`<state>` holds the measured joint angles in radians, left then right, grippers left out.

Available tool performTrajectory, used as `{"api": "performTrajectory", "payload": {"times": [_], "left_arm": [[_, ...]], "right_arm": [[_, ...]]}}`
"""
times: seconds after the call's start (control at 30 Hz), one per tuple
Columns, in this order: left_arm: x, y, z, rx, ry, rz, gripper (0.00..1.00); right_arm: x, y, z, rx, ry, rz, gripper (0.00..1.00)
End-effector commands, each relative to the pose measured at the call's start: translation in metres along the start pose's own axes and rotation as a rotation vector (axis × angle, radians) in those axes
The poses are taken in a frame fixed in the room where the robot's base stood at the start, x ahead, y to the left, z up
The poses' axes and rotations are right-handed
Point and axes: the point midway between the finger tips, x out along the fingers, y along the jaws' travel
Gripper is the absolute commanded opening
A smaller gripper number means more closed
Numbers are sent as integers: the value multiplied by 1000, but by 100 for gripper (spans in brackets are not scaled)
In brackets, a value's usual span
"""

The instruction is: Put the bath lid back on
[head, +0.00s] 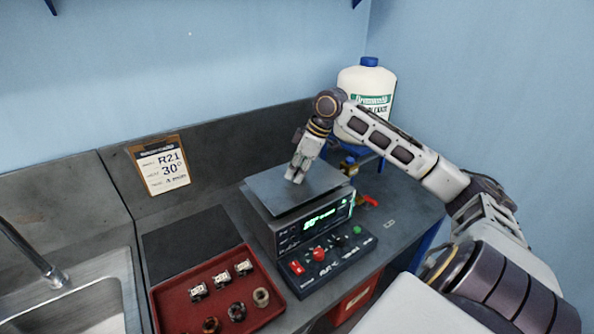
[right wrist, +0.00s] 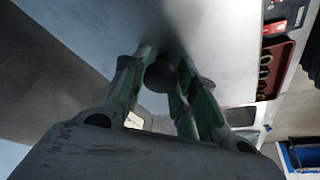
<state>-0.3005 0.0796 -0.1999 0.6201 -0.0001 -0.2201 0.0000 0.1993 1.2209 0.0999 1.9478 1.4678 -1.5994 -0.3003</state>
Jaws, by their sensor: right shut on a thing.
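The bath lid (head: 274,194) is a flat grey square plate over the top of the bath (head: 322,225), a dark box with a green lit display. My right gripper (head: 295,174) is above the lid, pointing down, shut on its knob. In the right wrist view the fingers (right wrist: 163,85) are on both sides of the dark round knob (right wrist: 160,76), and the pale lid (right wrist: 225,50) spreads behind it. The lid looks nearly level, but I cannot tell whether it rests fully on the rim. My left gripper is not in view.
A control box (head: 325,259) with a red switch stands in front of the bath. A red tray (head: 180,307) with several small fittings lies to the left, beside a sink (head: 75,300). A white jug (head: 366,82) with a blue cap stands behind my right arm.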

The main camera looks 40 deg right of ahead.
Motion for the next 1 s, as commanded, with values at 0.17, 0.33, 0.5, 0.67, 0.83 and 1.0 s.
{"api": "performTrajectory", "payload": {"times": [0.17, 0.33, 0.5, 0.67, 0.83, 1.0], "left_arm": [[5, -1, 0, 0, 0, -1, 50], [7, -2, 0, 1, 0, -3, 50], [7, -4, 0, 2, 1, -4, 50], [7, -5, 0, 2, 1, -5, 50], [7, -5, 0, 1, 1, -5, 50], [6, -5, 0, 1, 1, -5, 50]], "right_arm": [[10, 0, 4, 0, 2, 0, 0], [15, 0, 6, 0, 2, 1, 0], [16, 0, 6, 0, 2, 2, 0], [16, 0, 6, 0, 2, 1, 0], [16, 0, 6, 0, 2, 1, 0], [16, 0, 6, 0, 2, 1, 0]]}}
